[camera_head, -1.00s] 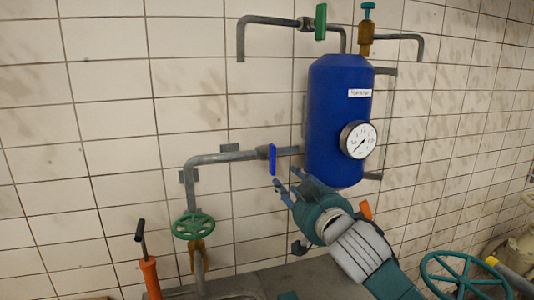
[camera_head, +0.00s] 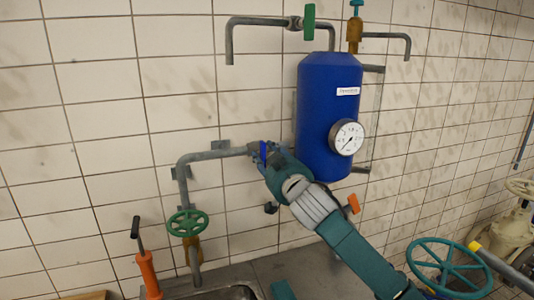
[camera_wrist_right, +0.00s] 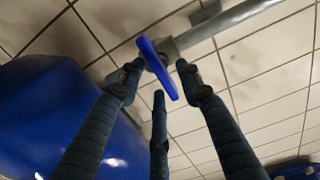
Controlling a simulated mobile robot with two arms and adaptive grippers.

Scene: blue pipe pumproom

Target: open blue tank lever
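The blue tank (camera_head: 328,105) hangs on the tiled wall with a round gauge on its front. The blue lever (camera_head: 263,152) sits on the grey pipe left of the tank, partly hidden by my right gripper (camera_head: 266,158) in the head view. In the right wrist view the blue lever (camera_wrist_right: 157,68) stands out from the pipe between the spread fingertips of my right gripper (camera_wrist_right: 158,82). The fingers are open on both sides of it, with a third below. I cannot tell whether any finger touches the lever. My left gripper is not in view.
A green handwheel (camera_head: 187,223) is on the pipe at lower left, beside an orange tool (camera_head: 147,272). A larger teal wheel (camera_head: 449,268) is at lower right. A green lever (camera_head: 309,22) sits on the upper pipe. A grey sink counter (camera_head: 300,270) lies below.

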